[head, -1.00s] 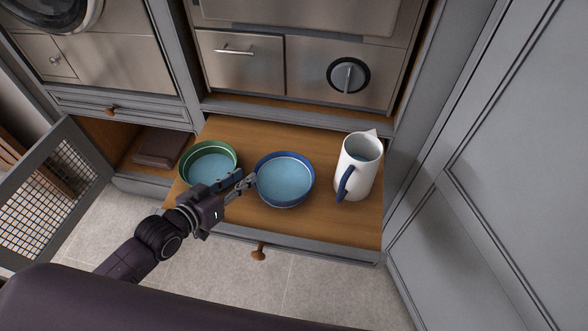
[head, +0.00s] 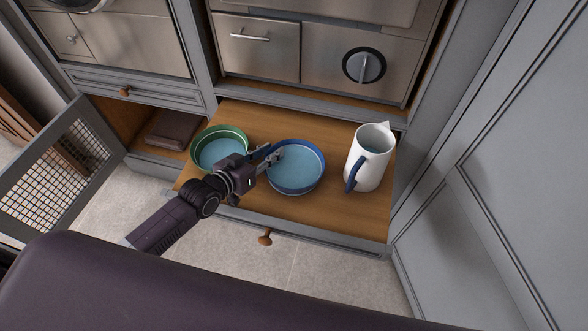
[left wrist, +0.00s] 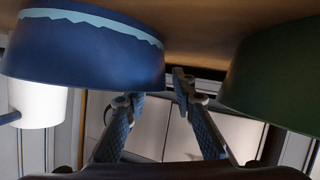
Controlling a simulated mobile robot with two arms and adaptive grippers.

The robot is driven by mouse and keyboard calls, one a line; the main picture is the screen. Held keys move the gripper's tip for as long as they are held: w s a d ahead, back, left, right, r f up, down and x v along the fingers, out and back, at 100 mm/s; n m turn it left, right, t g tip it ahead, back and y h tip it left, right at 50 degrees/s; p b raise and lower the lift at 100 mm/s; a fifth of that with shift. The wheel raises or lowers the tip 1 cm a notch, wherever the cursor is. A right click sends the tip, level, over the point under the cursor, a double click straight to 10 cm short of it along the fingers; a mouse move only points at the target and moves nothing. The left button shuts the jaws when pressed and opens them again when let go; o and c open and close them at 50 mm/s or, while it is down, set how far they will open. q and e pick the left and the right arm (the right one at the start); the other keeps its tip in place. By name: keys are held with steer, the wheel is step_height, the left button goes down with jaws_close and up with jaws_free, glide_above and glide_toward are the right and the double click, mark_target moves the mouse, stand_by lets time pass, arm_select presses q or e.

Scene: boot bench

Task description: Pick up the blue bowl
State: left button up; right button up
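The blue bowl (head: 296,188) stands upright on the wooden pull-out board, between a green bowl (head: 221,134) and a white jug. Its dark blue side fills the upper left of the left wrist view (left wrist: 80,55). My left gripper (head: 270,154) is at the blue bowl's left rim. In the left wrist view its fingers (left wrist: 160,90) are spread: one passes behind the bowl's wall, apparently inside the rim, and the other is outside, between the two bowls. The inner fingertip is hidden there. My right gripper does not show.
The green bowl also shows close to the outer finger in the left wrist view (left wrist: 275,75). The white jug (head: 367,160) with a blue handle stands right of the blue bowl. The wooden board (head: 335,207) is bare in front. An open mesh door (head: 58,165) is at left.

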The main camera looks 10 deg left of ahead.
arm_select(q)
steer(key=shift+c, duration=0.5)
jaws_close()
steer(key=shift+r, duration=0.1)
